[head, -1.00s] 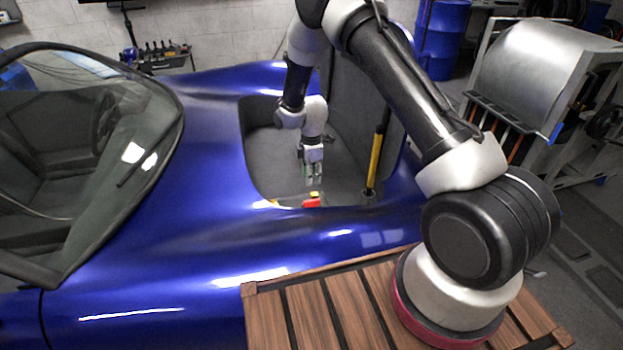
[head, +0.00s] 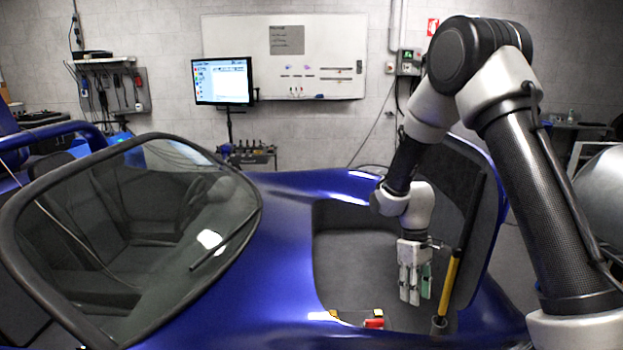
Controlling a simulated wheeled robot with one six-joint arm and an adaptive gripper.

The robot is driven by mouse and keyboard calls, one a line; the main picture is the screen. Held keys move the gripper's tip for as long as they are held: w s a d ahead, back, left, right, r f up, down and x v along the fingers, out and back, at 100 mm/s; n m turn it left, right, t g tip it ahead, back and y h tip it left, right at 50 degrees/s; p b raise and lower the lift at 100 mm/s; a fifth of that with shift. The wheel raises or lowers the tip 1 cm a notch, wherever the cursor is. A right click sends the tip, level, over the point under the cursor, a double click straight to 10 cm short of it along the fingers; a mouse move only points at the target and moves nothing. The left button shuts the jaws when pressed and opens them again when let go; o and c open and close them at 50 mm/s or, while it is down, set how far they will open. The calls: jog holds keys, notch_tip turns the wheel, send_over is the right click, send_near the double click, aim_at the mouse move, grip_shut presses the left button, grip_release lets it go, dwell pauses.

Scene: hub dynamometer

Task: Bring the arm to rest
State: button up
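My arm arches over the blue car (head: 255,285) and reaches down into its open front bay (head: 350,250). My gripper (head: 415,297) hangs there, pointing down, above the bay floor and left of a yellow-and-black strut. Its pale fingers and a green part show small and close together. I cannot tell whether they are apart or closed, and no held object is clear. A red block-like part (head: 373,323) lies low in the bay, below and left of the fingers. The base of my arm is out of view.
The yellow strut (head: 450,283) stands close to the right of my gripper. The raised lid (head: 470,190) is behind and right of my forearm. The windshield (head: 140,220) is at left. A monitor (head: 222,81) and whiteboard (head: 284,55) are at the far wall.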

jog(key=s+d+r+m+t, duration=0.2)
jog(key=s+d+r, duration=0.1)
jog(key=s+r, duration=0.4)
jog(key=s+d+r+m+t, duration=0.3)
jog(key=s+r, duration=0.4)
jog(key=r, duration=0.5)
jog(key=s+d+r+m+t, duration=0.2)
jog(key=s+d+r, duration=0.1)
jog(key=s+r, duration=0.5)
notch_tip(320, 180, up, 2)
jog(key=shift+d+t+y, duration=0.3)
jog(key=shift+y, duration=0.1)
jog(key=shift+c, duration=0.4)
